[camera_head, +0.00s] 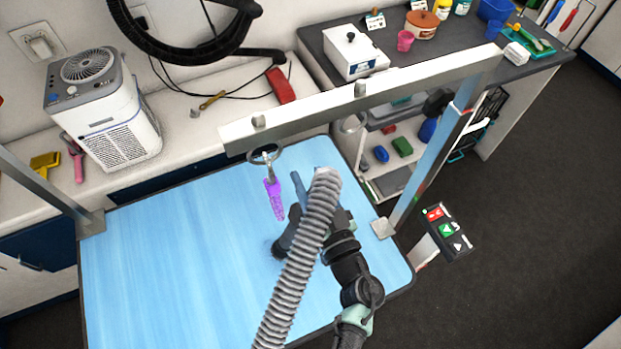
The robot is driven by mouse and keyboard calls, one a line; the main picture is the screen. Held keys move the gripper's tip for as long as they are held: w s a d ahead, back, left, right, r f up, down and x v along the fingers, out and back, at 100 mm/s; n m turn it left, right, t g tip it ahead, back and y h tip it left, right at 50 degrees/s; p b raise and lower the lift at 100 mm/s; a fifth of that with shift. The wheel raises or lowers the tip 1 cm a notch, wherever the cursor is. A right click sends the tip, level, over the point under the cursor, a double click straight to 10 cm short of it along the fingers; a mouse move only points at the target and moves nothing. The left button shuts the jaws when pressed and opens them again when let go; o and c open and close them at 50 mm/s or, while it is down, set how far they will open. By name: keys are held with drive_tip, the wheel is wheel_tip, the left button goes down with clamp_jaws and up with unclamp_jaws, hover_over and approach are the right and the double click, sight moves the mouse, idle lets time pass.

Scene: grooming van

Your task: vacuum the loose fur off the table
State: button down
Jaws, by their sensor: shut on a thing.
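The blue grooming table (170,250) fills the lower middle of the view. My gripper (318,218) is over its right half, largely hidden behind the ribbed grey vacuum hose (298,262). It is shut on the vacuum's blue-grey handpiece (298,190), part of which shows left of the hose. A dark, fuzzy patch (279,248) shows at the handpiece's lower left end. I cannot tell whether it is loose fur or a brush, or whether the handpiece touches the table. No other fur is clear on the visible blue surface.
A metal bar (370,95) on posts crosses above the table, with a purple strap (274,198) hanging from a ring. A button panel (447,232) stands at the right. A dryer box (104,108) sits on the back counter. The table's left half is clear.

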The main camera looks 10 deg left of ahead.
drive_tip(key=shift+r, duration=0.25)
wheel_tip(320, 180, up, 5)
drive_tip(key=p, duration=0.5)
drive_tip(key=shift+f+p, duration=0.1)
drive_tip(key=shift+p, duration=0.3)
